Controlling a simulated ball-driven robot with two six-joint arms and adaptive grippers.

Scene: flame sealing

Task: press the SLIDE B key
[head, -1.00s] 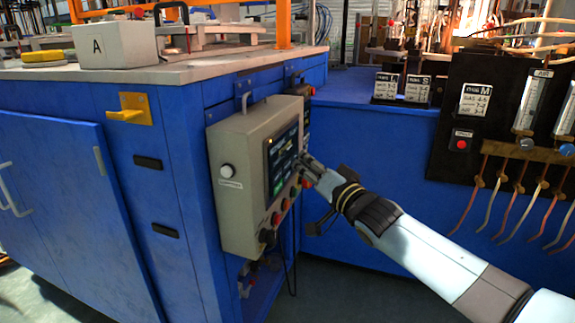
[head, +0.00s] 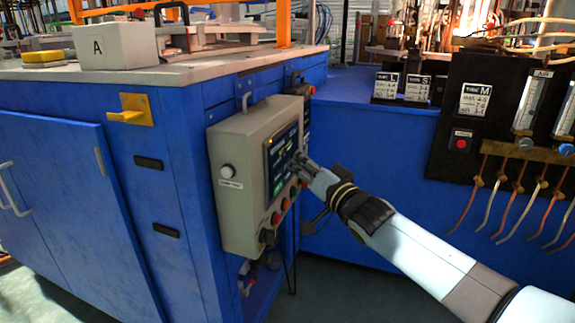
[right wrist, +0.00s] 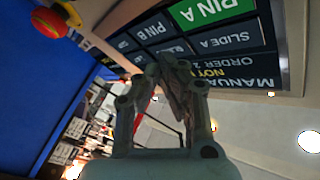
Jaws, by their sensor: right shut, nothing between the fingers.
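The touch screen (head: 281,158) is on the front of a grey control box. In the right wrist view it shows upside down, with a green PIN A key (right wrist: 212,10), a SLIDE A key (right wrist: 226,40) and a PIN B key (right wrist: 150,30). Another key (right wrist: 174,49), beside SLIDE A and below PIN B in that picture, is mostly covered by my fingertips, so its label cannot be read. My right gripper (right wrist: 165,68) is shut and empty, its tips at the screen. I cannot tell whether they touch it. My left gripper is not in view.
The grey control box (head: 232,200) hangs on a blue cabinet (head: 60,180). Push buttons (head: 277,218) sit below the screen, close under my right gripper. A black gas panel (head: 450,130) with flow tubes stands at the right.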

